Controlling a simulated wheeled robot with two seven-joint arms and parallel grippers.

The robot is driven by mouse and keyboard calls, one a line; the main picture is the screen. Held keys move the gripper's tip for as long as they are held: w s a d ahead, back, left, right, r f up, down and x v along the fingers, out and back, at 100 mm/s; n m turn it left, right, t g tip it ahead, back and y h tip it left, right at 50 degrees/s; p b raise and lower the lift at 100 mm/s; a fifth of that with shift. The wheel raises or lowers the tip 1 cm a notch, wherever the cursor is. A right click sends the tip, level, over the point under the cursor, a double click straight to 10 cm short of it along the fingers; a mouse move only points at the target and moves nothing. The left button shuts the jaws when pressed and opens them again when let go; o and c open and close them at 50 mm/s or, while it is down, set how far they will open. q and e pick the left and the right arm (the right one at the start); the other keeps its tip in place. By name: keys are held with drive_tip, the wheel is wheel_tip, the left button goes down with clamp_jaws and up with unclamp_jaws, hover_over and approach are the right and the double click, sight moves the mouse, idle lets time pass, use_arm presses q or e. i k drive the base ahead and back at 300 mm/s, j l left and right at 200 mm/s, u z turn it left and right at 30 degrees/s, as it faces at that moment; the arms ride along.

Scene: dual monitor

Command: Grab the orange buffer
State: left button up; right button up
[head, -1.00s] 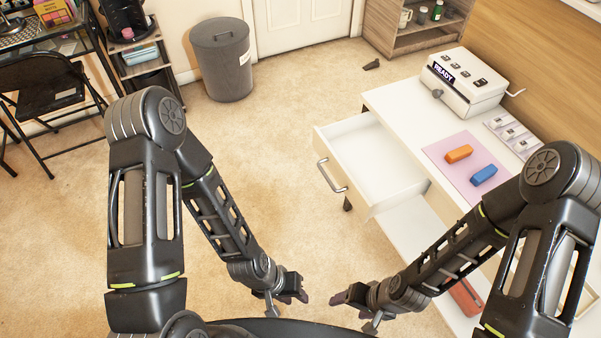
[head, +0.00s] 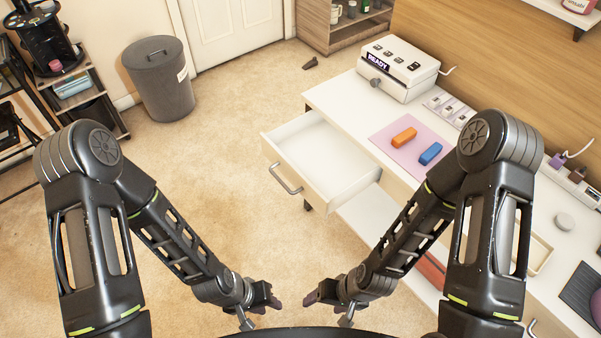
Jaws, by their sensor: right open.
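The orange buffer (head: 404,137) is a small rounded block lying on a pink mat (head: 382,134) on the white desk. A similar blue block (head: 430,153) lies beside it on the same mat, to its lower right. My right gripper (head: 311,298) is open and empty, low in front of me, well short of the mat and below the desk's open drawer in the picture. My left gripper (head: 272,300) is beside it, over the floor and far from the buffer; its jaws are too small and dark to read.
An open, empty drawer (head: 283,143) juts from the desk (head: 325,97) toward the left. A white machine reading READY (head: 400,68) stands behind the mat. White switches (head: 450,108) sit right of the mat. A grey bin (head: 160,85) stands far left. The carpet between is clear.

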sight(402, 138)
drive_tip(key=z, duration=2.45)
drive_tip(key=k+j, duration=0.1)
drive_tip(key=j, duration=1.2)
drive_tip(key=k, duration=0.05)
